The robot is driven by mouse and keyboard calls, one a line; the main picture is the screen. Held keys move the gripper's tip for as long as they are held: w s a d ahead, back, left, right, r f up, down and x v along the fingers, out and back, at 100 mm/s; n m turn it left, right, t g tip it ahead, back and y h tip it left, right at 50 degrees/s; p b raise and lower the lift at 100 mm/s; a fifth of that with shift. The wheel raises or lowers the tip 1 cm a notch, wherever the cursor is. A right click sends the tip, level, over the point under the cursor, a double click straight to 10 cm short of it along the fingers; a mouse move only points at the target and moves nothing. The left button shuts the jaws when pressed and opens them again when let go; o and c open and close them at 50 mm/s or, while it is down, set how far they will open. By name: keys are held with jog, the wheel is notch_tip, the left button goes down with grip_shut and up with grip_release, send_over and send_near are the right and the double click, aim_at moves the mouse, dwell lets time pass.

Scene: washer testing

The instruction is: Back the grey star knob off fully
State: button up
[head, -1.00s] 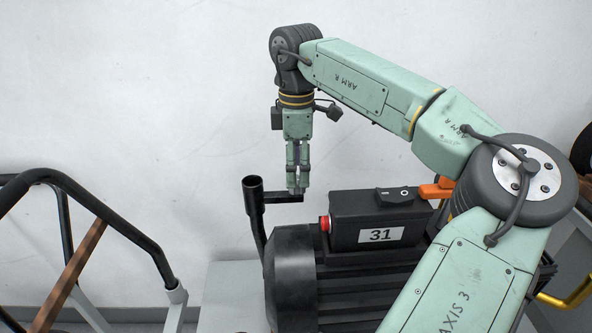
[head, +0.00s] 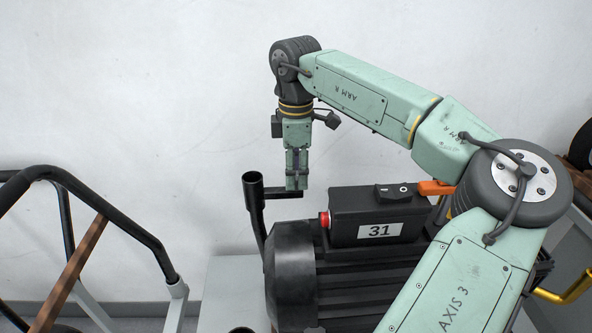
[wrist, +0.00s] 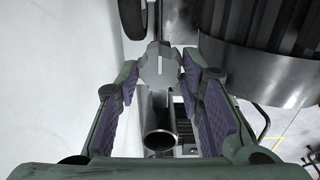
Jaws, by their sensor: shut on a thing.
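My gripper (head: 296,186) points straight down at the dark bracket arm (head: 285,196) beside the upright black tube (head: 253,188). In the wrist view, the grey star knob (wrist: 159,66) sits between the fingertips of my gripper (wrist: 159,73), which are shut on it. The purple-padded fingers stand on either side of the knob. The open mouth of the tube (wrist: 160,142) shows nearer the bottom of the wrist view. In the head view the fingers hide the knob, and its thread cannot be seen.
A ribbed black motor housing (head: 295,275) stands just below and right of the gripper. On it is a black box with label 31 (head: 380,231), a red button (head: 324,220) and a switch. A black-railed cart (head: 110,215) stands at left. The pale wall is behind.

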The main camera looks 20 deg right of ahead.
jog(key=c, duration=0.4)
